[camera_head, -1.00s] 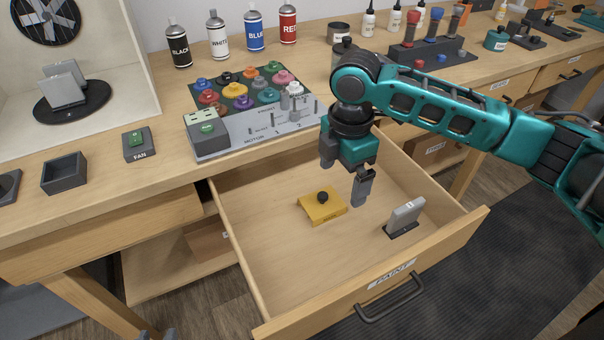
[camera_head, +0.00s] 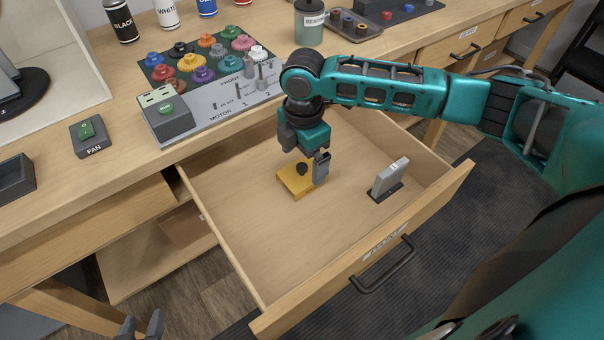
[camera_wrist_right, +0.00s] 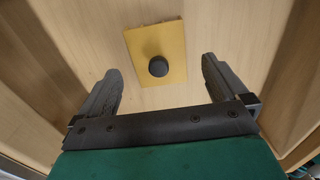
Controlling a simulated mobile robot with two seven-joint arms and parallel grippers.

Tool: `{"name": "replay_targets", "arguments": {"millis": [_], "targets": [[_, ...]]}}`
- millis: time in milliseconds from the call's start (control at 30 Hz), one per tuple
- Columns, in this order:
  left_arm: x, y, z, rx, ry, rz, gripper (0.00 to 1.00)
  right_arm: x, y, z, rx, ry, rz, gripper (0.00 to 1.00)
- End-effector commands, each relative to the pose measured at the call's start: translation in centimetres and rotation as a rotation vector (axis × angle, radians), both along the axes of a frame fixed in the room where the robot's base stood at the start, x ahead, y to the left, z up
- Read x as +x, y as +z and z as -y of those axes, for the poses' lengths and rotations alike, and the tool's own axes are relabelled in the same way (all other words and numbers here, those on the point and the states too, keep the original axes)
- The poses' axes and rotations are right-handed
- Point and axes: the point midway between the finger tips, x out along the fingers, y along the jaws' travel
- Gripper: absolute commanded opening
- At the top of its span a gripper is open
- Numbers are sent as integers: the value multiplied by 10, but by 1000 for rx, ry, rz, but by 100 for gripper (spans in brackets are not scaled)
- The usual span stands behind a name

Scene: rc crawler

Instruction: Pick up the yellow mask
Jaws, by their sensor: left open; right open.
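The yellow mask (camera_head: 293,181) is a flat plate with a round black knob, lying in the open drawer. It also shows in the right wrist view (camera_wrist_right: 172,42), ahead of and between the two fingers. My right gripper (camera_head: 305,160) is open and empty, just above the mask, and hides part of it in the head view. In the right wrist view the gripper's fingers (camera_wrist_right: 160,80) stand wide apart, with the knob between their tips in the picture. My left gripper (camera_head: 140,328) shows only its fingertips at the bottom left edge, open and far from the drawer.
The drawer (camera_head: 240,235) has raised wooden walls and a black front handle (camera_head: 383,268). A grey block in a dark holder (camera_head: 388,180) stands at its right. A panel of coloured knobs (camera_head: 215,88) sits on the bench behind. The drawer's front left floor is clear.

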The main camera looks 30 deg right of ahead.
Motion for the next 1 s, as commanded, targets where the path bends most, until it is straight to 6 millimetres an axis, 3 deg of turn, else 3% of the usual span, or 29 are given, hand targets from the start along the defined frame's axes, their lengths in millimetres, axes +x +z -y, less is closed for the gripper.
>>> {"name": "replay_targets", "arguments": {"millis": [200, 533, 1000], "targets": [[0, -8, 1, -2, -1, -9, 43, 0, -35, -2, -1, 1, -4, 100], [8, 0, 5, -8, -6, 13, 43, 1, -42, -2, -1, 1, -1, 100], [6, -1, 4, -7, -4, 9, 43, 1, -41, -1, -1, 1, -1, 56]]}}
